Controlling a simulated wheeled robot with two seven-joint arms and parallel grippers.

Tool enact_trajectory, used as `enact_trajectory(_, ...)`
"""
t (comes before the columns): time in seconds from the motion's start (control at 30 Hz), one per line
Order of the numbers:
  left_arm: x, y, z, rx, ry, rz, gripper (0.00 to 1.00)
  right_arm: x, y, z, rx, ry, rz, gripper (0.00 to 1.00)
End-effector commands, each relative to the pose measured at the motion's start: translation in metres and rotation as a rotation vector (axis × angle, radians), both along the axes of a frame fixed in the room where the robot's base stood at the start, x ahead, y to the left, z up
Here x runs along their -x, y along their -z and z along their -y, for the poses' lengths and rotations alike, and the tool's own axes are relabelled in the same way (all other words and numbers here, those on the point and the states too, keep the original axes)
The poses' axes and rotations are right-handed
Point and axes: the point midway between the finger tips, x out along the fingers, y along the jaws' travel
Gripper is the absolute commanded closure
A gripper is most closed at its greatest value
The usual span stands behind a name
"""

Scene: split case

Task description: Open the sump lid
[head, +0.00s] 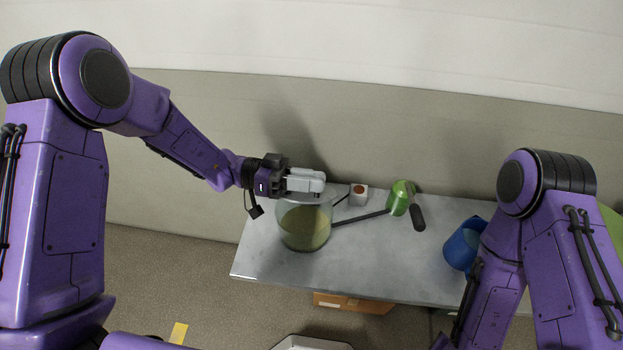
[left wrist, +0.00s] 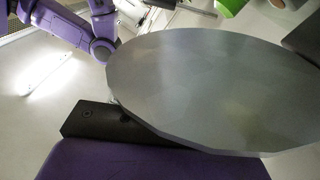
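The sump (head: 304,228) is a clear round vessel with yellow-green contents, upright on the grey table. My left gripper (head: 308,181) is at its top, coming from the left with its pale fingers pointing right. In the left wrist view, a large flat grey disc, seemingly the lid (left wrist: 205,90), fills the middle and hides the fingertips. I cannot tell whether the fingers are closed on the lid, or whether the lid is seated on or apart from the rim. My right gripper is not in view; only its arm shows at the right.
On the grey table (head: 370,265), a dark rod (head: 360,218) lies right of the sump. Behind are a small white block with a brown spot (head: 359,194) and a green container (head: 399,198) with a dark handle. A blue container (head: 461,246) stands near my right arm. The front middle is clear.

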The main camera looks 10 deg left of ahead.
Motion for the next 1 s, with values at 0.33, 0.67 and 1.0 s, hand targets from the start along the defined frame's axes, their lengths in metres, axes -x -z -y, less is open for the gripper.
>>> enact_trajectory(0.33, 0.000, 0.000, -0.002, 0.001, -0.001, -0.001, 0.62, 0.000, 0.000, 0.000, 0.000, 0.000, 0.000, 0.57)
enact_trajectory(0.67, -0.001, 0.002, -0.067, 0.002, -0.004, 0.000, 0.62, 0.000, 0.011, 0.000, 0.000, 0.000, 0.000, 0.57)
enact_trajectory(1.0, -0.001, 0.000, -0.106, 0.001, 0.001, -0.002, 0.62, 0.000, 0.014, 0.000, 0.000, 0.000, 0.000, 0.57)
